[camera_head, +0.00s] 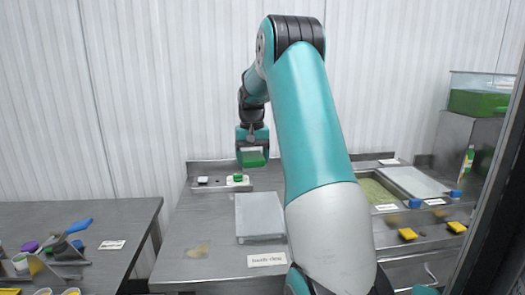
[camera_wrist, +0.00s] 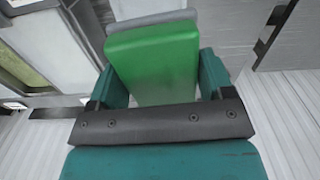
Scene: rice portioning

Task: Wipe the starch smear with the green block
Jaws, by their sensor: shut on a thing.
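My gripper (camera_head: 252,149) is raised above the back of the middle steel table. It is shut on the green block (camera_head: 253,159), which hangs below the jaws. In the wrist view the green block (camera_wrist: 155,55) sits between the two teal fingers, with a grey part behind its far end. A tan smear (camera_head: 197,250), which looks like the starch, lies on the front left part of the middle table (camera_head: 180,262). The gripper and block are well behind and above it, apart from the table top.
A pale flat tray (camera_head: 260,214) lies mid-table, right of the smear. A small rail with a green knob (camera_head: 238,177) stands at the back. Yellow blocks (camera_head: 407,234) and a grain bin (camera_head: 375,190) are at right. Cups and a blue-handled item (camera_head: 78,226) occupy the left table.

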